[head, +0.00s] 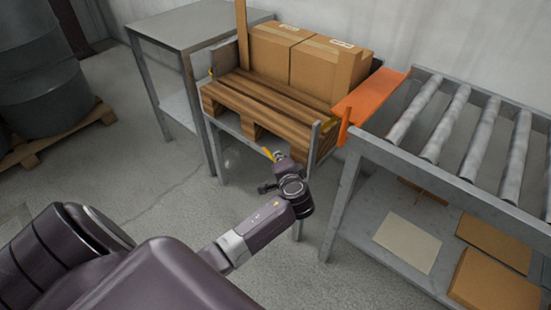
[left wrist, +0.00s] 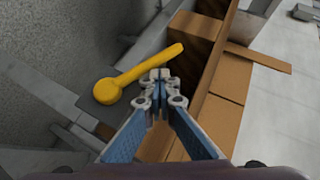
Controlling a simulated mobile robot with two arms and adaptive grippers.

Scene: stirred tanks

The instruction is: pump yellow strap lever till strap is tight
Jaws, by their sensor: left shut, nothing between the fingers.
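The yellow lever (left wrist: 140,75) shows in the left wrist view, a handle with a round end at its lower left. It slants up to the right. In the head view a small part of the yellow lever (head: 267,153) shows just beyond my left gripper (head: 270,170). In the left wrist view my left gripper (left wrist: 160,76) is shut and empty, its fingertips just below and beside the lever's handle; I cannot tell whether they touch. The strap itself cannot be made out. My right gripper is not in view.
A wooden pallet (head: 262,106) with cardboard boxes (head: 325,68) sits on a metal stand. A roller conveyor (head: 450,125) with an orange plate (head: 372,92) stands close at the right. A grey table (head: 195,27) stands at the left. Open floor (head: 150,165) lies left of the stand.

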